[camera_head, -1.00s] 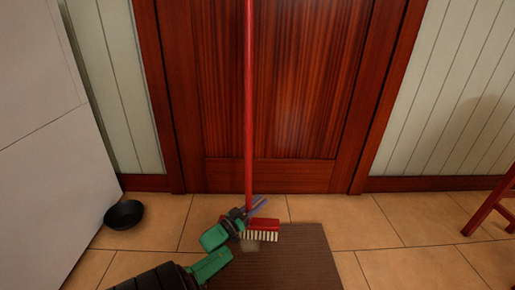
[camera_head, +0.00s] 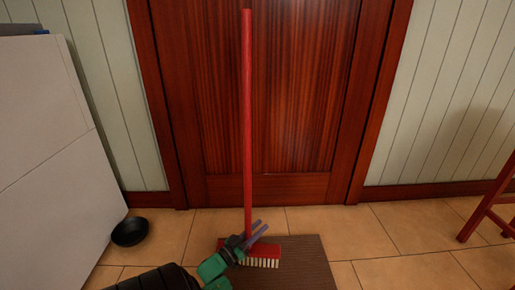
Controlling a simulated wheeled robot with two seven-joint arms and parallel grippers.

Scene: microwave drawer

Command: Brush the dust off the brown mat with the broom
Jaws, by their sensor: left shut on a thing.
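The broom has a long red handle (camera_head: 247,110) standing upright in front of the door and a red head (camera_head: 268,248) with pale bristles. Its head is over the far part of the brown mat (camera_head: 307,265). My left gripper (camera_head: 256,232) is shut on the broom low on the handle, just above the head. I cannot make out any dust on the mat; my left arm and the broom head cover part of it. My right gripper is not in view.
A brown wooden door (camera_head: 270,90) stands behind the mat. A black bowl (camera_head: 130,231) lies on the tiled floor beside a white cabinet (camera_head: 55,150) at the left. Red chair legs (camera_head: 485,210) are at the right. Floor right of the mat is clear.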

